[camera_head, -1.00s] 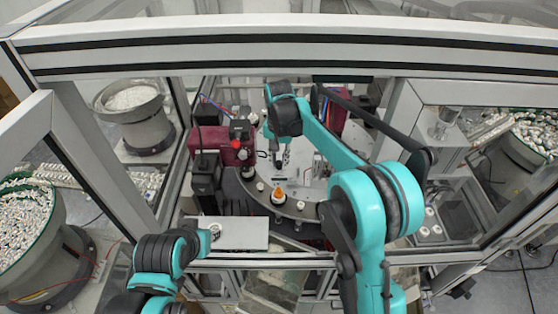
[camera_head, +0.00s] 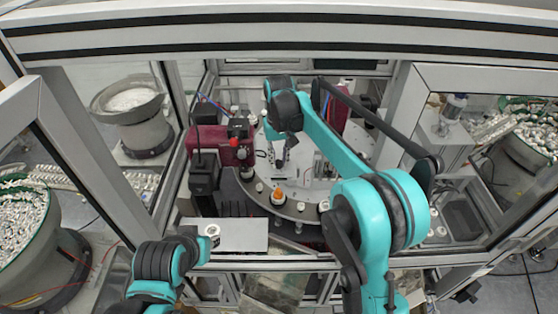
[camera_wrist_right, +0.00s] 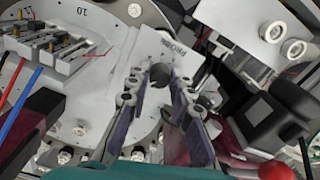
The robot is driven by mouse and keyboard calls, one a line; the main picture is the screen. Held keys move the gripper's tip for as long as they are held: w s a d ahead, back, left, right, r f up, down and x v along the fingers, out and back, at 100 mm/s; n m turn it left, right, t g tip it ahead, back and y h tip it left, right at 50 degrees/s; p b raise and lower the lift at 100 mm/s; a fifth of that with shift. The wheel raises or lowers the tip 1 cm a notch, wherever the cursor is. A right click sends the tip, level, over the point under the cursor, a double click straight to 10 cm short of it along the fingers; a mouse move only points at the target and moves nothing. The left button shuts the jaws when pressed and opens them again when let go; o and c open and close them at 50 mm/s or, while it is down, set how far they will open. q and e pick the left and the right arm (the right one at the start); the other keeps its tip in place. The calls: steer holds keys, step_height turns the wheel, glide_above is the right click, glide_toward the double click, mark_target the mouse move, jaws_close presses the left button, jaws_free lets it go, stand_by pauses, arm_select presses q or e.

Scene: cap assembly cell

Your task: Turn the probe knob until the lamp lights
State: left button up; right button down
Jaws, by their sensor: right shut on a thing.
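The probe knob (camera_wrist_right: 160,74) is a small dark round knob by a grey plate lettered PROBE (camera_wrist_right: 176,44) in the right wrist view. My right gripper (camera_wrist_right: 160,82) has its two fingers on either side of the knob and is shut on it. In the head view my right gripper (camera_head: 281,159) points down at the middle of the machine's round table, and the knob is too small to make out there. I cannot pick out the lamp for certain or tell whether it is lit. My left arm shows at the lower left, but its gripper is not in view.
An orange-topped part (camera_head: 278,193) stands on the round table's rim (camera_head: 300,208). A dark red block (camera_head: 210,147) stands left of the table. A pale flat plate (camera_head: 243,235) lies in front. The cell's frame beam (camera_head: 280,42) crosses above.

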mark_target(279, 161)
stand_by(0.3)
steer(key=c, duration=1.3)
jaws_free()
steer(key=shift+w, duration=0.1)
step_height(279, 161, up, 12)
